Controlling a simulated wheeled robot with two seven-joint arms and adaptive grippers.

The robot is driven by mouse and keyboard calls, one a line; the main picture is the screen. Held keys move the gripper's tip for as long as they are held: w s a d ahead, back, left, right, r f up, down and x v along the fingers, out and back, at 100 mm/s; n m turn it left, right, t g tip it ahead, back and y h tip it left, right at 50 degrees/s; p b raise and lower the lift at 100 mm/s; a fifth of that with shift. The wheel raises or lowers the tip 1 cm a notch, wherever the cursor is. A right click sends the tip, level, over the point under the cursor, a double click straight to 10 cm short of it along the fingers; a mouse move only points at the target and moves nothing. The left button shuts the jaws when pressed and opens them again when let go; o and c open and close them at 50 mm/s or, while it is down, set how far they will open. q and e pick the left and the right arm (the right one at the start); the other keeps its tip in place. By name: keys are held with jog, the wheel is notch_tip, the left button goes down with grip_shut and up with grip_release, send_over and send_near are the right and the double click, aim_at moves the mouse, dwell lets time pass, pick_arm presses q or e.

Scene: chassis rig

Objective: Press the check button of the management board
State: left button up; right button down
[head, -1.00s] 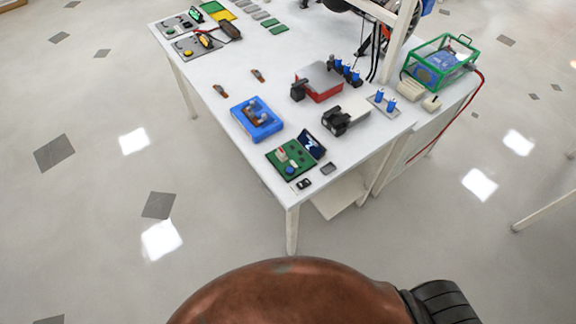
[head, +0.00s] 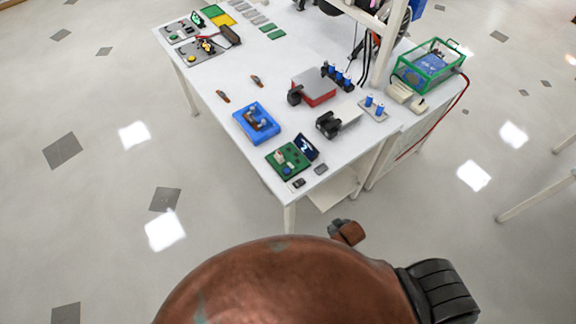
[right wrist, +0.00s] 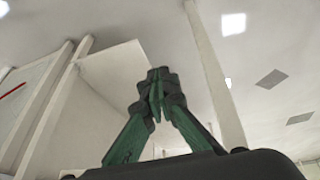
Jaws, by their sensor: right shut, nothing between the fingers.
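A green board (head: 283,160) with a small tilted dark screen (head: 306,147) lies near the table's front corner in the head view; it looks like the management board. A blue round button (head: 287,169) sits on its front part, beside a small pale part. Lettering is too small to read. My right gripper (right wrist: 157,84) shows in the right wrist view with its dark green fingers together and nothing between them. It is apart from the board, in front of the table's underside and legs. My left gripper is not in view.
The white table (head: 235,103) holds a blue tray (head: 257,124) behind the board and a black-and-white device (head: 335,122) to its right. Two small dark pieces lie by the board's front edge. Open floor lies in front of the table.

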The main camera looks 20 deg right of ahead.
jog(key=w+a+r+t+p, duration=0.1)
jog(key=w+r, duration=0.1)
jog(key=r, duration=0.4)
jog(key=w+a+r+p, duration=0.1)
jog(key=w+r+p, duration=0.1)
jog(key=r, duration=0.5)
pick_arm(q)
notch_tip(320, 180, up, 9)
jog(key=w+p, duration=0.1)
jog(key=p, duration=0.3)
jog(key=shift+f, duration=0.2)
pick_arm(e)
jog(key=w+a+r+n+y, duration=0.1)
jog(key=w+a+r+n, duration=0.3)
jog(key=w+r, duration=0.2)
jog(key=w+a+r+n+t+y, duration=0.1)
jog(key=w+a+r+n+y, duration=0.1)
jog(key=w+a+r+n, duration=0.2)
jog(key=w+a+r+n+t+y, duration=0.1)
jog(key=w+a+r+n, duration=0.2)
jog(key=w+r, duration=0.4)
notch_tip(320, 180, up, 4)
jog(key=shift+w+a+f+n+y, duration=0.1)
jog(key=shift+w+a+n+y, duration=0.25)
jog(key=shift+n, duration=0.25)
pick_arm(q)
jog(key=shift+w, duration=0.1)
pick_arm(e)
jog(key=shift+a, duration=0.1)
